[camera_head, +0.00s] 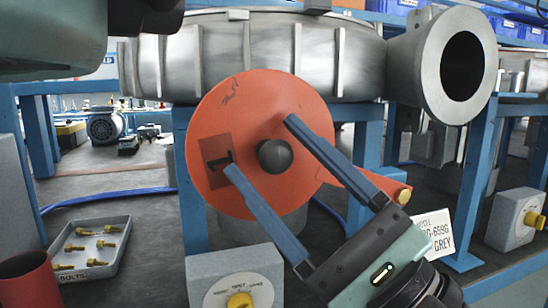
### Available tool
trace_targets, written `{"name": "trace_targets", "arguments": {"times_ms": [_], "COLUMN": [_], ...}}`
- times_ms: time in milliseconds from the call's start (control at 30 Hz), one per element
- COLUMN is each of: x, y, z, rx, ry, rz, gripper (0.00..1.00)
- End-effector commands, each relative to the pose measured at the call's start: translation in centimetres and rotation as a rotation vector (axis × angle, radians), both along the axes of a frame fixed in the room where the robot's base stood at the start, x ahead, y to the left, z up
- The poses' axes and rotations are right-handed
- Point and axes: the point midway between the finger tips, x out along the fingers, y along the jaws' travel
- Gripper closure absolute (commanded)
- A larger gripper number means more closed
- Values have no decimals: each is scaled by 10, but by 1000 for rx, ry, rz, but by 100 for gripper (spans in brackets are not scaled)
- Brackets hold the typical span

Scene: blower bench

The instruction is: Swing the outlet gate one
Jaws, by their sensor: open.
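The outlet gate is a round orange plate (225,120) with a dark "1" label on its left part and a black knob (275,156) at its middle. An orange arm of the plate runs to the lower right and ends at a brass bolt (404,196). My gripper (258,142) is open, with its two blue fingers reaching up in front of the plate. One fingertip is near the label and the other is right of and above the knob. The knob shows between the fingers; whether they touch the plate I cannot tell.
A grey blower housing (250,50) with an open round outlet (462,66) stands behind on blue posts. A tray of brass bolts (92,262) lies lower left. A grey box with a yellow dial (236,278) is below. A white sign (438,232) stands right of my gripper.

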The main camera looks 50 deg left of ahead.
Motion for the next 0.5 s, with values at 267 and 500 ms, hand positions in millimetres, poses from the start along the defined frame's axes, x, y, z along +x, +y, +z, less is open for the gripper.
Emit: {"name": "trace_targets", "arguments": {"times_ms": [267,500], "x": [10,17], "y": [-47,-84], "z": [-33,-59], "rx": [1,1], "ry": [6,4], "rz": [-6,-4], "gripper": [31,31]}}
